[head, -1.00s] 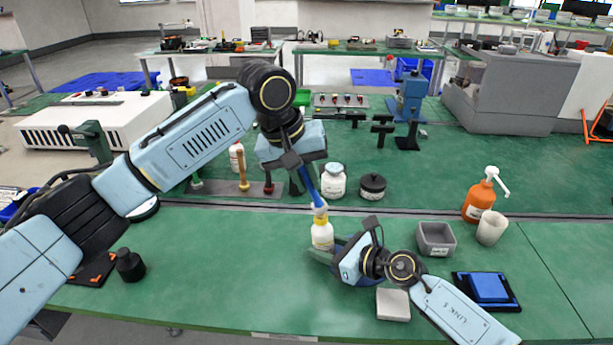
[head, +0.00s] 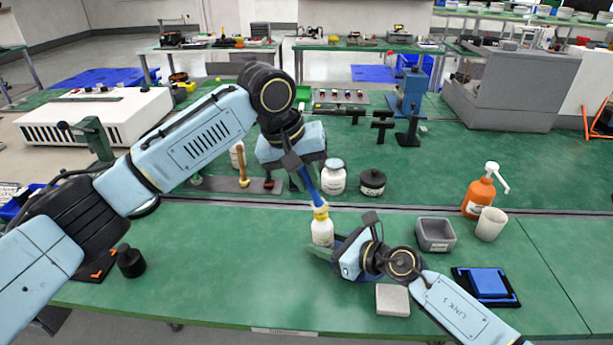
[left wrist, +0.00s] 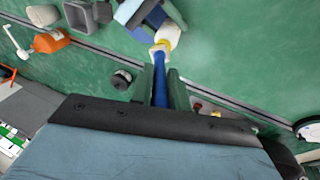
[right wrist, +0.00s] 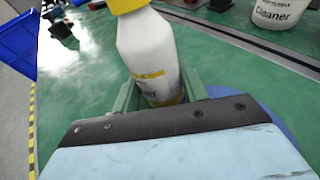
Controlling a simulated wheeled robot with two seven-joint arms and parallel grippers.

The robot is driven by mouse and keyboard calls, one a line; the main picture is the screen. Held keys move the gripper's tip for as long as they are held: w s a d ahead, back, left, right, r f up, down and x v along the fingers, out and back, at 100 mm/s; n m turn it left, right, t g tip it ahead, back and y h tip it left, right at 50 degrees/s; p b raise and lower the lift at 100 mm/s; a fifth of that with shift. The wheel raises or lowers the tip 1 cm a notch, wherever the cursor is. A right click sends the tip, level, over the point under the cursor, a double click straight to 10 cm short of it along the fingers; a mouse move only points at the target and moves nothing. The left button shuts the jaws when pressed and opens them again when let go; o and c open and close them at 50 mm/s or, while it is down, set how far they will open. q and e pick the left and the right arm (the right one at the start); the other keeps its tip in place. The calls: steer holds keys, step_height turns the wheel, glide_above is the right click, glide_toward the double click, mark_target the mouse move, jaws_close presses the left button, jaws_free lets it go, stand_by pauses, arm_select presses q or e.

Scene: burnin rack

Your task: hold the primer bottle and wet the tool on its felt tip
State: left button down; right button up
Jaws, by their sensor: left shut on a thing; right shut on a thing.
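The primer bottle (head: 322,231) is white with a yellow collar and stands near upright over the green bench. My right gripper (head: 335,255) is shut around its lower body; the bottle (right wrist: 148,52) fills the middle of the right wrist view. My left gripper (head: 298,165) is above the bottle, shut on a blue-handled tool (head: 310,188) that points down. The tool (left wrist: 160,85) also shows between the fingers in the left wrist view. Its pale lower end meets the bottle's top. The felt tip is hidden there, so I cannot tell exactly how they touch.
Behind the bottle stand a white jar (head: 333,177) labelled Cleaner and a black pot (head: 372,182). To the right are a grey bin (head: 436,235), a white cup (head: 491,224), an orange pump bottle (head: 479,196) and a blue pad (head: 487,285). A grey block (head: 392,299) lies near the front edge.

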steer(key=shift+f, duration=0.1)
arm_select(q)
steer(key=shift+r, duration=3.5)
arm_select(e)
steer(key=shift+s, duration=0.1)
steer(key=o, duration=0.9)
steer(key=shift+c, duration=0.2)
steer(key=shift+d, duration=0.1)
